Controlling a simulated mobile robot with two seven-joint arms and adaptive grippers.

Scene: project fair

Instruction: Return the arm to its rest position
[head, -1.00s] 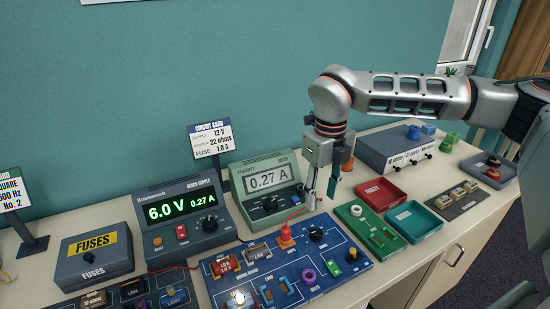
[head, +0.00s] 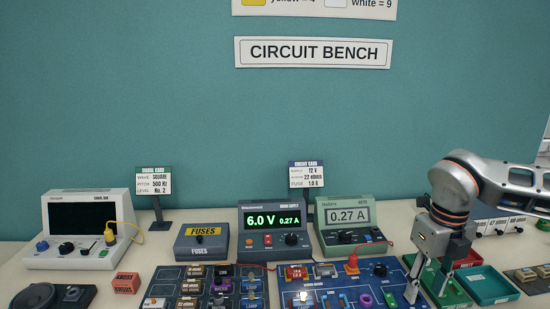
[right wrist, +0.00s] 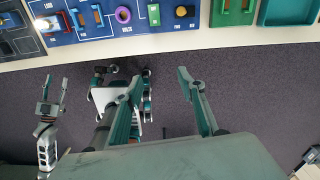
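My right gripper (head: 428,290) is at the right of the head view, pointing down over the right end of the blue circuit board (head: 335,298). In the right wrist view my right gripper (right wrist: 160,82) is open, with nothing between its fingers and the dark floor behind them. The blue board (right wrist: 85,33) lies beyond the fingertips, apart from them. My left gripper (right wrist: 54,86) shows small at the left of the right wrist view, its fingers apart and empty; it is out of the head view.
A bench supply (head: 272,229) reads 6.0 V and 0.27 A; the green meter (head: 348,226) reads 0.27 A. A fuse box (head: 201,243), a signal box (head: 88,232) and a teal tray (head: 487,284) stand on the bench. Dark floor (right wrist: 240,75) lies before it.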

